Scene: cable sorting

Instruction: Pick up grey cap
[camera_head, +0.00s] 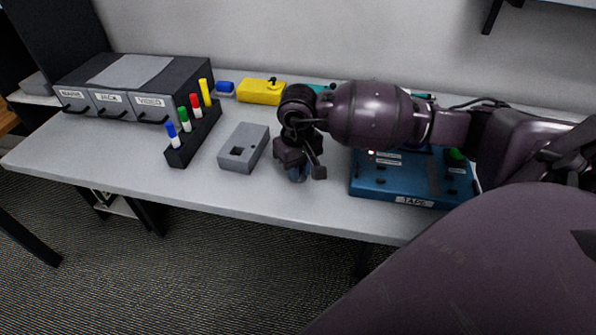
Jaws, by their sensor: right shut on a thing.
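My right gripper (299,175) is low over the table, just right of the grey box. It points down and is shut on a small bluish thing (297,174), mostly hidden by the fingers. I cannot tell whether this is the grey cap, and no other grey cap stands out in view. The grey box (245,148) lies on the table with a dark square opening in its top. My left gripper is not in view.
A black rack (193,137) holds blue, green, red and yellow markers. Labelled drawers (132,85) stand at the back left. A blue "TAPE" case (412,190) is right. The table (110,158) is clear at front left.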

